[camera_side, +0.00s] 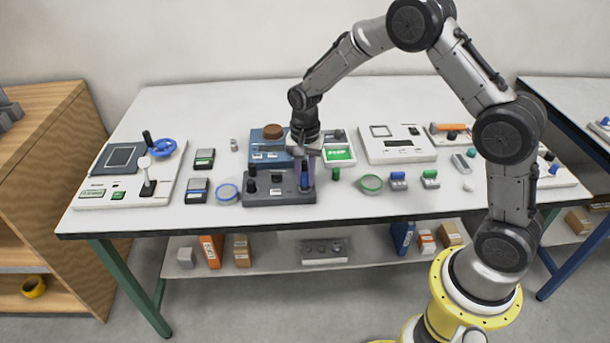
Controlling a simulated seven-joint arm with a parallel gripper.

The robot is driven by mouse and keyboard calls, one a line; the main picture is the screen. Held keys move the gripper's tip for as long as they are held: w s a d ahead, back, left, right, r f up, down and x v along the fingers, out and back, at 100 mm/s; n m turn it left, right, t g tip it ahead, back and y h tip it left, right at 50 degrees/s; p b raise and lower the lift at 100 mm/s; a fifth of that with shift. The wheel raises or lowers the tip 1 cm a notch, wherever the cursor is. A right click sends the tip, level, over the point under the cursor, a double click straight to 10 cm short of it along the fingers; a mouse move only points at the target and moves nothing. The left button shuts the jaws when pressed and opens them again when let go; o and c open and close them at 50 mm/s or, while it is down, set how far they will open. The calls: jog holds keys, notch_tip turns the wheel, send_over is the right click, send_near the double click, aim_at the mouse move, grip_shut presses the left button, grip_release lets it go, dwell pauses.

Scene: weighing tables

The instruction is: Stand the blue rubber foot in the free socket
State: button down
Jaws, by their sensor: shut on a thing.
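The blue rubber foot (305,181) is upright between the fingers of my gripper (304,174), which points straight down. It is over the right end of a dark grey socket block (262,200) near the table's front edge. I cannot tell whether the foot's lower end is in a socket or just above it. Several black feet (251,186) stand in the block's left and middle part. The fingers partly hide the block's right end and its socket there.
A blue scale (262,151) with a brown round piece stands behind the block. A tray with a green label (340,156) is to its right. A blue tape ring (227,193) lies left and a green ring (371,184) right. White scales (394,143) stand further right.

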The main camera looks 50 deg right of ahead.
jog(key=shift+f, duration=0.4)
jog(key=c, duration=0.7)
grip_release()
jog(key=shift+o, duration=0.2)
